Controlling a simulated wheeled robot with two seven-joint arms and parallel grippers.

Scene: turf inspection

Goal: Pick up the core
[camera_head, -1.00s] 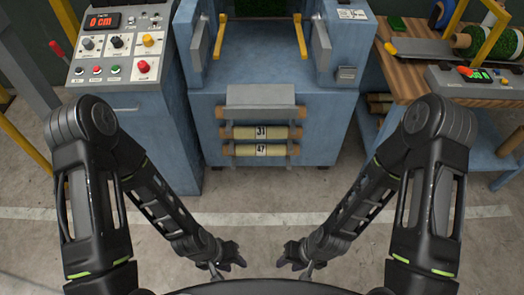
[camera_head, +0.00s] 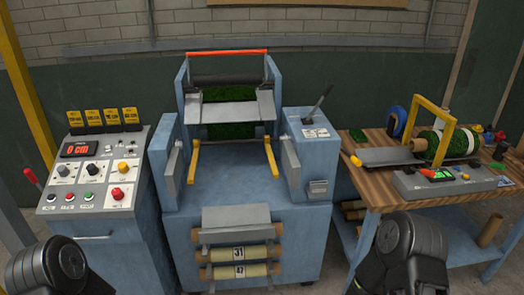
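The upper core (camera_head: 222,254) has a label that looks like 31, and the lower core (camera_head: 218,273) has one reading 47. More tubes that look like cores lie on the shelf under the wooden bench at the right, including a tube (camera_head: 352,205). Both my grippers are out of view below the picture. Only upper parts of my arms show at the bottom left and bottom right corners.
The blue machine (camera_head: 225,190) has two yellow arms and a lever. A control panel (camera_head: 95,172) stands at its left.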

